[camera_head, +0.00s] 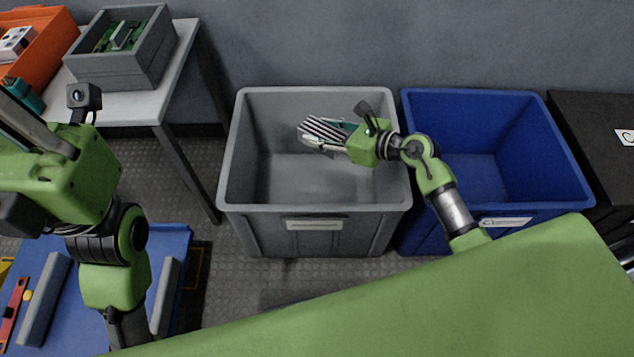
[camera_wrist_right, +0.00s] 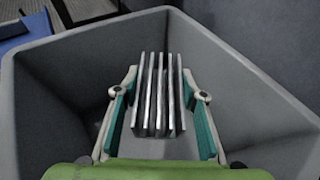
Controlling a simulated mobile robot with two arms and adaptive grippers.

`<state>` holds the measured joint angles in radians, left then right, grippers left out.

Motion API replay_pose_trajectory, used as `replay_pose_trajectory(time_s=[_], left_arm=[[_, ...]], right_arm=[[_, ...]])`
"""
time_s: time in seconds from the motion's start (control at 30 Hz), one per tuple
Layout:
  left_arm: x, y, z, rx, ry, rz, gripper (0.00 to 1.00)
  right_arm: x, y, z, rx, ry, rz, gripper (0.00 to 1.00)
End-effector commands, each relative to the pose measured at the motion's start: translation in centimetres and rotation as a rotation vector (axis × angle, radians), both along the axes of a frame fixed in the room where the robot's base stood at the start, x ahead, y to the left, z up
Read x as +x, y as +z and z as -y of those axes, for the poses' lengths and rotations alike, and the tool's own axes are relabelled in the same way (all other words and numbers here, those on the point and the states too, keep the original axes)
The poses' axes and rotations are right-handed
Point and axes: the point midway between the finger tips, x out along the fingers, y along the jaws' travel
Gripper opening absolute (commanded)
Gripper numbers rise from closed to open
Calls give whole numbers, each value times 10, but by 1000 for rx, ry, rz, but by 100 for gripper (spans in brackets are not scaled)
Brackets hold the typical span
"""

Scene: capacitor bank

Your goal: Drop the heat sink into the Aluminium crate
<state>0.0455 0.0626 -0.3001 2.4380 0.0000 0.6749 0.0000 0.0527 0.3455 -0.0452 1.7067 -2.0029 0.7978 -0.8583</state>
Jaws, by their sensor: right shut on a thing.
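The heat sink (camera_head: 322,129) is a finned silver block, and it shows in the right wrist view (camera_wrist_right: 160,95) between the two fingers. My right gripper (camera_head: 328,134) is shut on it and holds it over the grey crate (camera_head: 316,208). The crate has a pale label on its front, too small to read. In the right wrist view the crate's walls (camera_wrist_right: 60,90) surround the gripper, and its inside looks empty where it shows. My left gripper (camera_head: 22,125) is at the left edge, partly cut off, and its fingertips are not clearly seen.
A blue crate (camera_head: 575,180) stands right of the grey one, with a black container (camera_head: 590,120) beyond it. At the back left, a table (camera_head: 187,45) bears a grey box (camera_head: 120,75) with green boards and an orange bin (camera_head: 50,50). A blue surface (camera_head: 176,240) is at lower left.

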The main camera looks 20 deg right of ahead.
Motion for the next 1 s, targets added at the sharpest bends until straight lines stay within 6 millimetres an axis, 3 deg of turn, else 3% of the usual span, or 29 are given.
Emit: replay_pose_trajectory(time_s=[0.33, 0.37, 0.4, 0.77, 1.0], left_arm=[[0, 2, 0, 0, 1, 5, 0], [0, 2, 0, 0, 1, 5, 0], [-1, 2, 0, 0, 1, 5, 0], [0, 1, 0, 0, 1, 4, 0], [0, 1, 0, 1, 1, 4, 0]], right_arm=[[1, 0, 0, 2, -1, 3, 8], [1, 0, 0, 2, -1, 3, 46], [0, 0, 0, 2, -1, 3, 56], [-1, -2, 1, -1, 0, -2, 58], [-23, 9, 18, -3, 1, -1, 58]])
